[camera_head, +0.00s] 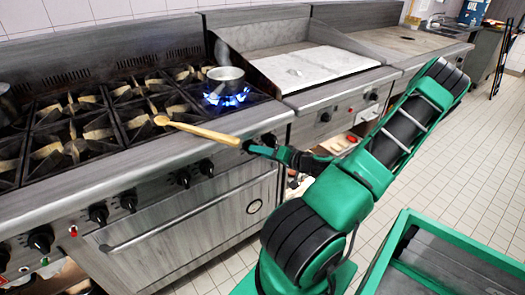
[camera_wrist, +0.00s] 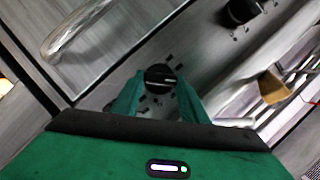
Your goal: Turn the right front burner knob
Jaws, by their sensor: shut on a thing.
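The range front carries a row of black knobs. My gripper (camera_head: 262,149) reaches the right end of the oven's row, at a dark knob (camera_head: 268,139). In the wrist view, this black knob (camera_wrist: 160,76) with a pale line across its face sits between the fingertips of my gripper (camera_wrist: 158,94), which is shut on it. Printed marks surround the knob on the steel panel. The right front burner (camera_head: 227,97) shows a blue flame under a small pot (camera_head: 226,79). The head view shows the fingers only in part, so their contact is clearer in the wrist view.
A wooden spoon (camera_head: 198,130) lies on the stove's front edge, its handle just above my gripper. The oven handle (camera_head: 185,215) sticks out below. Another knob (camera_wrist: 243,11) shows upper right in the wrist view.

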